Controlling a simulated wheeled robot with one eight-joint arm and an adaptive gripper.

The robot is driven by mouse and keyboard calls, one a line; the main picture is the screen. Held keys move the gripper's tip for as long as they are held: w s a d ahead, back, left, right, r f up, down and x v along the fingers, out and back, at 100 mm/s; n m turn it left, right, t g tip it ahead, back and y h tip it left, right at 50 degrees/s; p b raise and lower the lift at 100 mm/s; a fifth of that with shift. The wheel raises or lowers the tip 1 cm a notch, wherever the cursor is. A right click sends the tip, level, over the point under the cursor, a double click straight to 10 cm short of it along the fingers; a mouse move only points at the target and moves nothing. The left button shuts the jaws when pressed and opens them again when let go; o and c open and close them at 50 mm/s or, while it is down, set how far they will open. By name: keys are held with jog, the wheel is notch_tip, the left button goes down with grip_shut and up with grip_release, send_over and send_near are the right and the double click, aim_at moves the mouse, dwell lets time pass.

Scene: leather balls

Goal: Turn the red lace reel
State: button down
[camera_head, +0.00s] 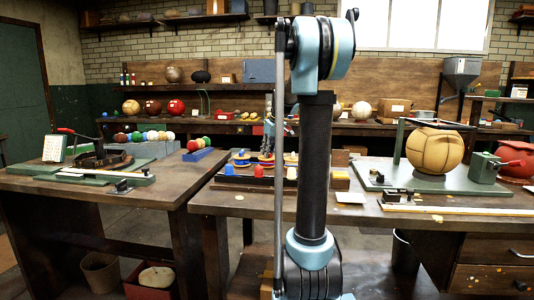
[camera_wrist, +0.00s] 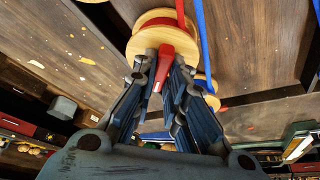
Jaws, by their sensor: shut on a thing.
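In the wrist view the red lace reel (camera_wrist: 147,41) is a round, pale wooden reel with red lace on it, at the top centre. A strip of red lace (camera_wrist: 180,12) runs up from it. My gripper (camera_wrist: 161,70) reaches up to the reel, with its two fingers closed around a red piece at the near side of the reel. The fingers hide part of that piece and of the reel. In the head view my gripper (camera_head: 268,135) is small and partly hidden by my own arm, and I cannot make out the reel clearly there.
A blue lace (camera_wrist: 203,40) hangs right of the red one, beside another wooden reel (camera_wrist: 207,98) partly behind my finger. A tan leather ball (camera_head: 434,150) sits on the right bench.

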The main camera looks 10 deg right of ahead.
jog(key=m+h, duration=0.1)
jog(key=m, duration=0.4)
jog(key=shift+a+t+h, duration=0.15)
jog(key=shift+t+h, duration=0.25)
jog(key=shift+m+h, duration=0.9)
jog(key=shift+m, duration=1.3)
jog(key=c, duration=1.6)
grip_release()
jog(key=v, duration=1.2)
jog(key=shift+w, duration=0.25)
